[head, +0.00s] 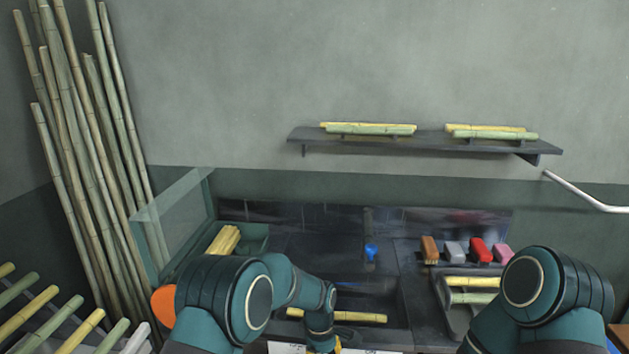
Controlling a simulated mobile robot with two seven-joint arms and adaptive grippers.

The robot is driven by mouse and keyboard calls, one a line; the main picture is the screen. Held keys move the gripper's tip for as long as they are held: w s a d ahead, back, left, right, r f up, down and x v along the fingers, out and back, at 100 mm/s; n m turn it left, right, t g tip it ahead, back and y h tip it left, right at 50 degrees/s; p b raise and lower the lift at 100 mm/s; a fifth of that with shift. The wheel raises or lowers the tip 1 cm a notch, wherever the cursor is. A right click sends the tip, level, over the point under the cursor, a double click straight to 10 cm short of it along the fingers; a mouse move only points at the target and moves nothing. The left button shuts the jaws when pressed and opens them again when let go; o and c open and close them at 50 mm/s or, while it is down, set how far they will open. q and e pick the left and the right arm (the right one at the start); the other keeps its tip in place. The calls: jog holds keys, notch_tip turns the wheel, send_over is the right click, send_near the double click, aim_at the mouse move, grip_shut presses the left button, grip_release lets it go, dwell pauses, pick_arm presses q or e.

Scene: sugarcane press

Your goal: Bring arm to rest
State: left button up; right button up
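My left arm (225,295) comes in from the lower left and bends over the counter, its wrist (319,325) reaching down to the bottom edge. My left gripper is not visible; it is hidden or below the picture. My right arm (540,290) shows at the lower right, with its forearm running down out of the picture. My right gripper is out of view. A yellow cane piece (360,317) lies on the dark counter (310,255), partly behind my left wrist.
A green box (255,238) with cane pieces stands at the back left, beside a clear panel (175,220). A tray (440,290) of cane lies left of my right arm. Several brushes or blocks (455,251) line the back. A shelf (400,142) holds cane above.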

pick_arm(q)
jog(key=s+a+f+m+t+h, duration=0.2)
jog(key=s+a+f+m, duration=0.3)
jog(key=s+a+f, duration=0.4)
jog(key=s+a+m+t+h+b, duration=0.1)
jog(key=s+a+m, duration=0.2)
jog(key=s, duration=0.9)
jog(key=shift+s+a+r+m+t, duration=0.15)
jog(key=shift+s+r+m+t, duration=0.25)
jog(key=shift+m, duration=0.3)
